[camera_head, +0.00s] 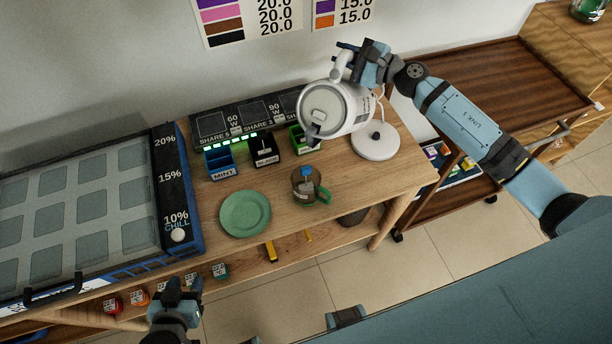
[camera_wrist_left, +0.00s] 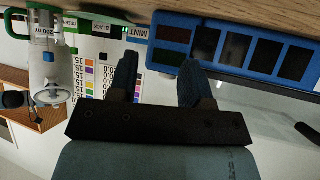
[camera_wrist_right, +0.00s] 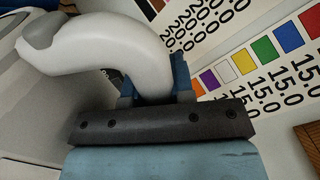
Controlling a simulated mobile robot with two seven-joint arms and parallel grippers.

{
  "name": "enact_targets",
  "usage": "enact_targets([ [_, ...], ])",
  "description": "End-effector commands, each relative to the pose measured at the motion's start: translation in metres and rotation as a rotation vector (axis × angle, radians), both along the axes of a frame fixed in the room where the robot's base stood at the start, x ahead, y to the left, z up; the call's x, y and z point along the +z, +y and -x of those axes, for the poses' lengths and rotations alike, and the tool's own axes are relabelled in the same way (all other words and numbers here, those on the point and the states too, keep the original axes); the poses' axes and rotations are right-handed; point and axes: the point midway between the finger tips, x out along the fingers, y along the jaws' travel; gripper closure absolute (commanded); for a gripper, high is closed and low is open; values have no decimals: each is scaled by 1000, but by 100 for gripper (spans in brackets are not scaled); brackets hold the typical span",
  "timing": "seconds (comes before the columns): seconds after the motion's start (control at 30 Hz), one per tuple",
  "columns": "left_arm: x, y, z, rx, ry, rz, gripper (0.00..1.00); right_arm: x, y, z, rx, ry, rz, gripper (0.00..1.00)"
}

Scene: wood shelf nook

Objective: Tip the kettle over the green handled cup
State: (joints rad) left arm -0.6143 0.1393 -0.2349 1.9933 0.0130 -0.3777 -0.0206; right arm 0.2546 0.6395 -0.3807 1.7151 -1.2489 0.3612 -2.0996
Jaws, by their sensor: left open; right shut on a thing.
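The white kettle (camera_head: 352,110) is off its round white base (camera_head: 376,141), tilted in the air with its spout side toward the lower left. My right gripper (camera_head: 350,62) is shut on the kettle's handle, which also shows in the right wrist view (camera_wrist_right: 115,50). The clear green-handled cup (camera_head: 300,187) stands on the wood counter, below the spout in the head view, with something blue at its top. I cannot tell whether water flows. My left gripper (camera_head: 181,292) is open and empty near the counter's front edge; its fingers show apart in the left wrist view (camera_wrist_left: 160,85).
A green plate (camera_head: 245,214) lies left of the cup. Blue MINT (camera_head: 220,163), black (camera_head: 264,150) and green boxes stand behind, before a dark panel. A blue-framed tray unit (camera_head: 90,215) fills the left. A brown cart (camera_head: 470,85) stands at the right.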

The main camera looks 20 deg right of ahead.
Motion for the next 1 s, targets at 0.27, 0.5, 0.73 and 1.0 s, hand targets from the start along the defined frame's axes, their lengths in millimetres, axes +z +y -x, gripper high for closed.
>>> enact_targets([
  [0.27,1,0,0,0,-1,0,55,1,1,1,0,-14,10,100],
  [0.5,0,0,0,0,-1,0,55,0,2,2,-1,-23,19,100],
  [0.73,0,0,0,0,-1,0,55,0,3,3,-1,-33,30,100],
  [1.0,2,0,0,0,-1,0,55,1,5,4,-1,-43,42,100],
])
